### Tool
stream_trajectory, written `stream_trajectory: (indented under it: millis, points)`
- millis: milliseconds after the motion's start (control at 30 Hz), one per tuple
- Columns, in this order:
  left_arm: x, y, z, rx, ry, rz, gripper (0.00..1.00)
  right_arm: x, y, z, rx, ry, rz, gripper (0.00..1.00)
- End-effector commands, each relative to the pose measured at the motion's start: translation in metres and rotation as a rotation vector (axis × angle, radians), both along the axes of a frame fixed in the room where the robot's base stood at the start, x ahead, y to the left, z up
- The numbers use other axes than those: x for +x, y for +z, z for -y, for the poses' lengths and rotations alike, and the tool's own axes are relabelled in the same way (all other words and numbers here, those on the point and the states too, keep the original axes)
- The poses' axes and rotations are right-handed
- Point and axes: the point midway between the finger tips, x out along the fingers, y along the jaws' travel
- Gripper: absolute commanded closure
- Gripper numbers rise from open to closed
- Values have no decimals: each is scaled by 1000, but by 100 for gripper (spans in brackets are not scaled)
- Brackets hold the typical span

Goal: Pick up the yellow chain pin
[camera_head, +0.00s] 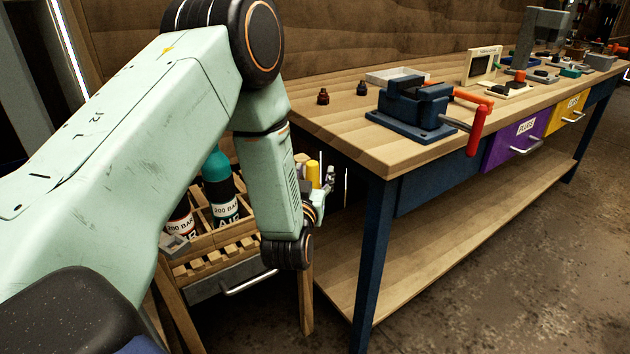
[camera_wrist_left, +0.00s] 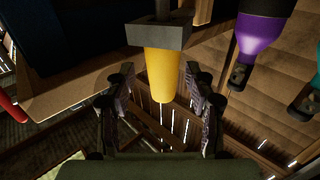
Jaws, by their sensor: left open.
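The yellow chain pin (camera_wrist_left: 162,75) shows in the left wrist view as a yellow cylinder below a grey block (camera_wrist_left: 158,35). My left gripper (camera_wrist_left: 158,98) is open, with one finger on each side of the pin. I cannot tell whether either finger touches it. In the head view a small yellow cylinder (camera_head: 313,173), seemingly the same pin, shows just right of my left forearm, beside the workbench. My left gripper is mostly hidden there behind the forearm. My right gripper is in neither view.
The wooden workbench (camera_head: 345,135) carries a blue vise (camera_head: 410,103) with a red handle (camera_head: 478,130). A wooden rack (camera_head: 215,262) beside it holds a teal-topped bottle (camera_head: 217,178). Open floor lies right.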

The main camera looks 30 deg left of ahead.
Motion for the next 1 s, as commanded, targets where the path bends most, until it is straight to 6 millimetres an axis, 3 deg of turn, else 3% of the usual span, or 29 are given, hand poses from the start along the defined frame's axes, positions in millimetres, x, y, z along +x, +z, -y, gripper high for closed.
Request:
stream_trajectory:
  millis: [333,1000]
  points:
    - [10,1,-3,1,0,-1,46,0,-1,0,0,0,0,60]
    - [12,0,-3,1,0,-1,100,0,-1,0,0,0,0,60]
